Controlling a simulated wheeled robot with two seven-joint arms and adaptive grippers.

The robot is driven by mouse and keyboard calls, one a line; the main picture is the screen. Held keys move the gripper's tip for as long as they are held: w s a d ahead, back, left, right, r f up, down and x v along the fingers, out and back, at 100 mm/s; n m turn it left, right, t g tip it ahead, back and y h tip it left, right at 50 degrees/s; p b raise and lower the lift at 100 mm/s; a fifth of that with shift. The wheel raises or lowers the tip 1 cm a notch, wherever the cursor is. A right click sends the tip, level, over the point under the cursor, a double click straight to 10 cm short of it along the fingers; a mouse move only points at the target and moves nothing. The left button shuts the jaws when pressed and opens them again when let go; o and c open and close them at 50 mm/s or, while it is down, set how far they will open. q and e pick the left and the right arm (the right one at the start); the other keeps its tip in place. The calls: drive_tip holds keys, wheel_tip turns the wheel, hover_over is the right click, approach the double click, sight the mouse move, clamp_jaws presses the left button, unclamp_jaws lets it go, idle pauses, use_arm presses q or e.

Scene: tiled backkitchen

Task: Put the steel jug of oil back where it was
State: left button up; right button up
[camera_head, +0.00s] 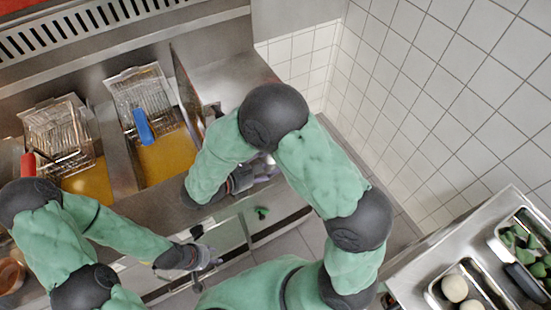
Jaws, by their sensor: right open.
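I cannot make out the steel jug of oil for certain. A round vessel with brownish contents (11,275) is cut off by the left edge, and I cannot tell whether it is the jug. My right gripper (268,170) is open at the front edge of the steel counter, right of the fryer, partly hidden by my own arm. Pale metal shows around its fingers, and I cannot tell a separate object there. My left gripper (212,262) is low in front of the fryer, with no object clearly in it; its finger gap is too small to read.
Two fryer wells with golden oil (170,157) hold wire baskets, one with a blue handle (143,127), one with a red handle (28,164). Bare steel counter (222,78) lies right of them. A steel worktop (425,262) with food trays stands at lower right. Tiled walls close the right.

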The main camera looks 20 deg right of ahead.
drive_tip(key=v, duration=0.7)
drive_tip(key=s+a+f+m+g+y, duration=0.1)
drive_tip(key=s+f+m+g+y, duration=0.5)
drive_tip(key=f, duration=0.5)
drive_tip(key=s+a+f+m+g+y, duration=0.25)
drive_tip(key=s+f+m+y, duration=0.25)
drive_tip(key=s+f+y, duration=0.45)
drive_tip(key=w+d+f+m+t+y, duration=0.1)
drive_tip(key=w+d+f+m+t, duration=0.2)
drive_tip(key=m, duration=0.9)
wheel_tip(320, 180, down, 5)
drive_tip(key=w+t, duration=0.2)
drive_tip(key=shift+w+p, duration=0.25)
drive_tip(key=shift+p, duration=0.15)
drive_tip(key=shift+r+t+y, duration=0.1)
drive_tip(key=shift+t+y, duration=0.15)
